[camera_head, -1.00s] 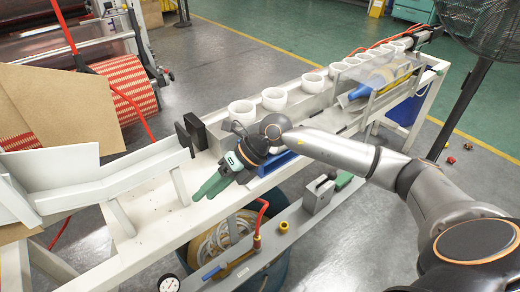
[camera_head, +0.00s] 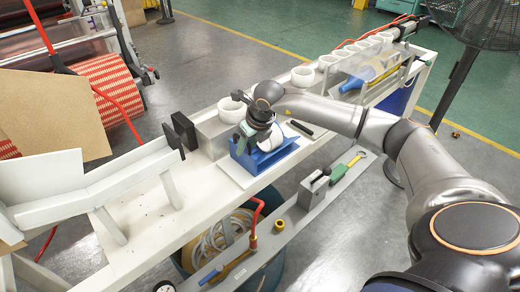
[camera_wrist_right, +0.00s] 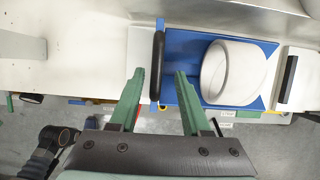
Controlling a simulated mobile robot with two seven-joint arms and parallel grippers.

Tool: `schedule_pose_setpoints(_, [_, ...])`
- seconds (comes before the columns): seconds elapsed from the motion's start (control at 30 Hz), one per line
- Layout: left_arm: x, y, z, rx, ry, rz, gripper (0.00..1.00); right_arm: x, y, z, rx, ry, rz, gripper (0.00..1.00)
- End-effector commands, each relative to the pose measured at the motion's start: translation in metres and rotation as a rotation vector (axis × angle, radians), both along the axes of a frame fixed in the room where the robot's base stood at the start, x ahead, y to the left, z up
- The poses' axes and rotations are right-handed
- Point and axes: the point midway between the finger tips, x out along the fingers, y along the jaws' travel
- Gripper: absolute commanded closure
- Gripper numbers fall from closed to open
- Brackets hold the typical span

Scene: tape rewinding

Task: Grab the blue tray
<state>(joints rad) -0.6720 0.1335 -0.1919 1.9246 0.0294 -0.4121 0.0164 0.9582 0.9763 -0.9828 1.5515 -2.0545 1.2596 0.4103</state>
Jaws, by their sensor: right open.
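The blue tray (camera_head: 264,158) lies on a white plate on the long white bench, partly hidden by my right arm in the head view. In the right wrist view, the blue tray (camera_wrist_right: 262,99) carries a white ring-shaped roll (camera_wrist_right: 228,70) and has a black bar handle (camera_wrist_right: 157,66) at its left end. My right gripper (camera_head: 243,142) is over the tray's left end. In the wrist view, the right gripper (camera_wrist_right: 160,74) is open, with its green fingertips on either side of the handle's lower part; contact cannot be told. My left gripper is not in view.
Several white rolls (camera_head: 303,77) stand in a row along the back of the bench. Black blocks (camera_head: 181,133) and a white chute (camera_head: 100,185) stand to the left. A lower grey shelf (camera_head: 300,215) holds tools.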

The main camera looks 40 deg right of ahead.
Motion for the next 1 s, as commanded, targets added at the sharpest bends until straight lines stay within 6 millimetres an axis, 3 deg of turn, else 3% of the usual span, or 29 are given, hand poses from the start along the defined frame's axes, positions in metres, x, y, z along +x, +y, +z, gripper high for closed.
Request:
schedule_pose_setpoints(0.3, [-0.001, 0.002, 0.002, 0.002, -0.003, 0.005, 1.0, 0.016, 0.007, -0.041, 0.002, 0.003, 0.001, 0.53])
schedule_pose_setpoints(0.6, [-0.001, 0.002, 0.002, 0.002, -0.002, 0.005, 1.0, 0.018, 0.006, -0.046, 0.0, 0.001, 0.001, 0.53])
schedule_pose_setpoints(1.0, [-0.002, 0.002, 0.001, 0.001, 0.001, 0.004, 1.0, 0.018, 0.006, -0.045, 0.001, 0.0, 0.002, 0.96])
